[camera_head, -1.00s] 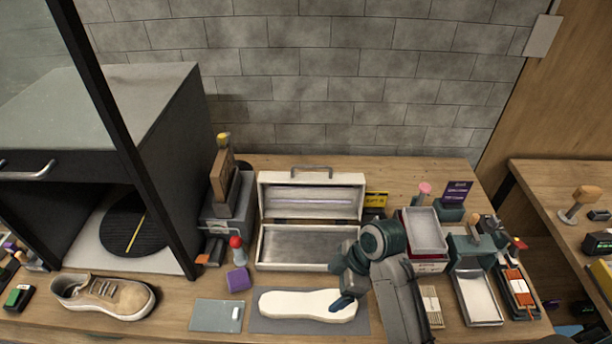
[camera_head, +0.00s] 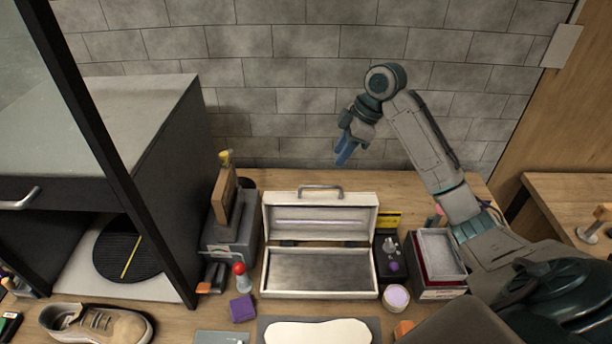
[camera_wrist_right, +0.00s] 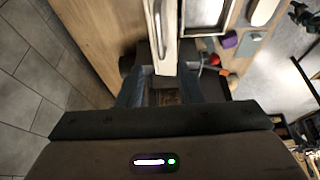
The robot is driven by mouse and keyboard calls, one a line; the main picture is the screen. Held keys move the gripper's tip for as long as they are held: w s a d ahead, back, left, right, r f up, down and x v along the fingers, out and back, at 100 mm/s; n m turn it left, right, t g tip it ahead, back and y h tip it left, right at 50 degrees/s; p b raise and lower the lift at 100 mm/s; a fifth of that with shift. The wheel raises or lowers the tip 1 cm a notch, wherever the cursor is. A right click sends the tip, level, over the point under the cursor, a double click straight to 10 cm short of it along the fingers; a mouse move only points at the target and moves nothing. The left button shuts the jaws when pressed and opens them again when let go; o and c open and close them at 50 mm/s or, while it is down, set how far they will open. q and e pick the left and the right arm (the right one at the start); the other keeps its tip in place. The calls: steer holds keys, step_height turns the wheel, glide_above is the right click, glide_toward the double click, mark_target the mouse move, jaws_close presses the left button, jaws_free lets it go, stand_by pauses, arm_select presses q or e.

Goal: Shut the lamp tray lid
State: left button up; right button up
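The lamp tray (camera_head: 318,297) is a pale box with a dark inside, on the middle of the bench. Its lid (camera_head: 319,239) stands open and upright at the back edge, with a light tube inside and a metal handle (camera_head: 320,187) on top. My right gripper (camera_head: 343,156) is in the air above and slightly right of the lid, pointing down, apart from it. In the right wrist view my right gripper (camera_wrist_right: 172,92) shows its fingers spread with nothing held. There the lid (camera_wrist_right: 166,52) shows edge-on beyond the fingers. My left gripper is not in view.
A grey block stand with a wooden piece (camera_head: 224,196) stands left of the tray. A black holder (camera_head: 390,268) and red-white boxes (camera_head: 440,262) stand on the right. A white insole (camera_head: 318,333) lies in front. The brick wall is close behind.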

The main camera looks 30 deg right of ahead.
mark_target(324, 186)
steer(key=p+x, duration=0.4)
steer(key=x, duration=0.5)
steer(key=shift+w+a+f, duration=0.15)
steer(key=shift+f, duration=0.15)
steer(key=shift+a+f, duration=0.1)
steer(key=shift+f, duration=0.35)
jaws_close()
